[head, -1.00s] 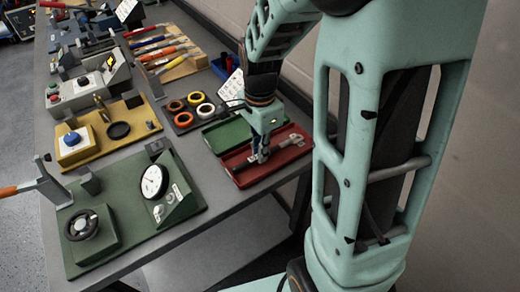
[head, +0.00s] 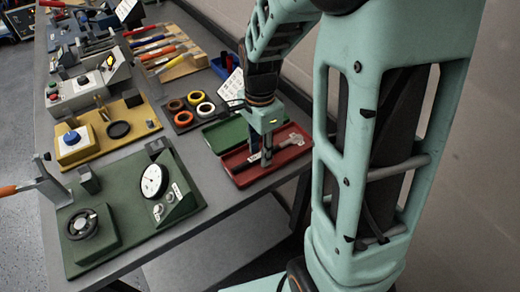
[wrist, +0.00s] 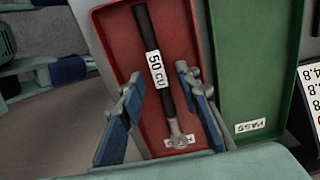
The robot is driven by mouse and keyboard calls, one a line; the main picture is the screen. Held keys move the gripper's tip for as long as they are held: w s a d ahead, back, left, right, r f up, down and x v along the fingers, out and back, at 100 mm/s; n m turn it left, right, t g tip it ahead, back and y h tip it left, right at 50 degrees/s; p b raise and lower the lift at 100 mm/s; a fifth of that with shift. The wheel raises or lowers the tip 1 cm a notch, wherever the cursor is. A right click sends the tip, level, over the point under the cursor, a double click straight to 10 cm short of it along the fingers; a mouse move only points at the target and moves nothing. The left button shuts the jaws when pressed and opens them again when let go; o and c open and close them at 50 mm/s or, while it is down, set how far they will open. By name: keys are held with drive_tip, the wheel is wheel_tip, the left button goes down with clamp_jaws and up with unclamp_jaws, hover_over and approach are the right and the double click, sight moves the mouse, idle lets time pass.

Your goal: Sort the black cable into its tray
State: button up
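The black cable (wrist: 161,70) lies in the red tray (wrist: 109,20), running lengthwise. It has a white "50 CU" label and a metal lug at its near end in the wrist view. In the head view the red tray (head: 240,181) is under my gripper (head: 262,162), and the cable is partly hidden behind the fingers. In the wrist view my gripper (wrist: 158,75) is open, with one blue finger on each side of the cable and clear space between. The green tray (wrist: 255,60), labelled "PASS", is beside the red one and looks empty. The red tray's label is partly covered by the lug.
Tape rolls (head: 196,104) sit on a dark mat left of the trays. A green panel (head: 120,225) with a dial gauge stands at the near left. A yellow board (head: 110,140) and several hand tools lie farther back. A printed card (head: 231,88) stands behind the trays.

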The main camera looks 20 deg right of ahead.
drive_tip(key=shift+r+p, duration=2.8)
drive_tip(key=shift+r, duration=0.7)
